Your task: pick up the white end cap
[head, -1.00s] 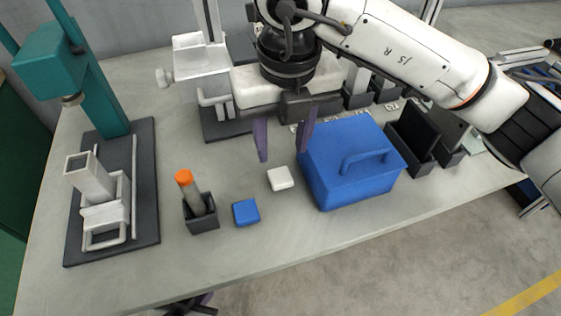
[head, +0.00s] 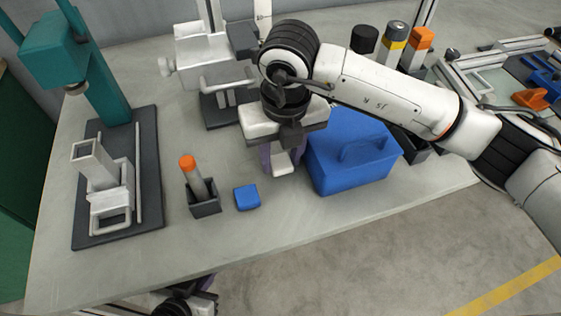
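The white end cap (head: 283,165) lies on the grey table, left of the blue box and right of a blue cap. My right gripper (head: 282,161) points down over it, with one purple finger on each side of the cap. The wrist hides the top of the fingers, and I cannot tell whether they touch the cap. Part of my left arm and gripper (head: 188,301) shows below the table's front edge at the bottom of the head view; its fingers are not clear.
The blue box (head: 352,165) with a handle stands close on the right. The blue cap (head: 247,197) and a dark holder (head: 205,206) with an orange-topped tube are to the left. A teal press (head: 95,75) stands far left. The front table strip is clear.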

